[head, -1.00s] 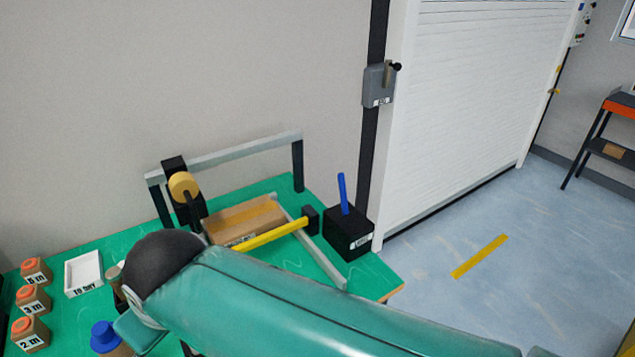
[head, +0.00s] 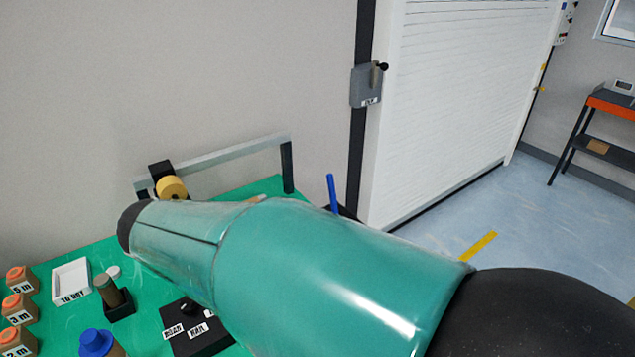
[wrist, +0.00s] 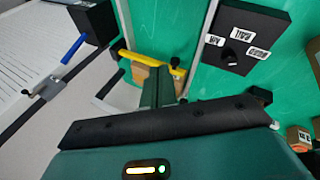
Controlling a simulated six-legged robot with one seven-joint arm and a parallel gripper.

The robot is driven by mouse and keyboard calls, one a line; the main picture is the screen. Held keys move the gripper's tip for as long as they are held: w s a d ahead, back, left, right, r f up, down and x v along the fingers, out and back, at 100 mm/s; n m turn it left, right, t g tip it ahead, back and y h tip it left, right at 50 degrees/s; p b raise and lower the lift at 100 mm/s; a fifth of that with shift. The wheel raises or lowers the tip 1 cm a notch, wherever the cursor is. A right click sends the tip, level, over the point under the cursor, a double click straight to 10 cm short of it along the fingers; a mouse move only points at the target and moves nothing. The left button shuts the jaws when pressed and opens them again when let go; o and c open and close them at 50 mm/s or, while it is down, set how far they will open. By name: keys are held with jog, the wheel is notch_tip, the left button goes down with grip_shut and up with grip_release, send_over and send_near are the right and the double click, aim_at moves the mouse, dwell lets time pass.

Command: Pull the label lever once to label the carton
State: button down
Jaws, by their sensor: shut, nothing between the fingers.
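The label lever is a blue stick (head: 333,195) rising behind my arm in the head view; its black base is almost wholly hidden there. In the wrist view the blue lever (wrist: 73,49) leans out from its black box (wrist: 96,20) at the upper left. The brown carton (wrist: 140,75) shows partly behind a yellow bar (wrist: 150,60) and my fingers; my arm hides most of it in the head view. My gripper (wrist: 158,72) is shut and empty, to the right of the lever in the wrist view. The head view hides the fingers behind my arm.
A grey frame (head: 225,152) with a tan roll (head: 171,188) stands at the back of the green bench. A black box with white tags (head: 200,335), a white tray (head: 72,280) and several orange-topped blocks are in front and left. A grey wall switch (head: 366,87) is beside the shutter.

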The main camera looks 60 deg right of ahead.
aim_at(333, 195)
jog(key=w+d+f+n+g+h, duration=0.1)
jog(key=d+f+h, duration=0.1)
jog(key=d, duration=0.7)
jog(key=w+d+f+n+g+h, duration=0.1)
jog(key=d+h, duration=0.4)
jog(key=d, duration=0.5)
jog(key=w+d+f+n+g+h, duration=0.1)
jog(key=d+f+h, duration=0.2)
jog(key=d, duration=0.7)
jog(key=shift+w+h, duration=0.2)
jog(key=shift+h, duration=0.1)
jog(key=shift+d, duration=0.15)
jog(key=s+d, duration=0.5)
jog(key=d, duration=0.3)
jog(key=shift+w+r, duration=0.1)
jog(key=shift+r, duration=0.05)
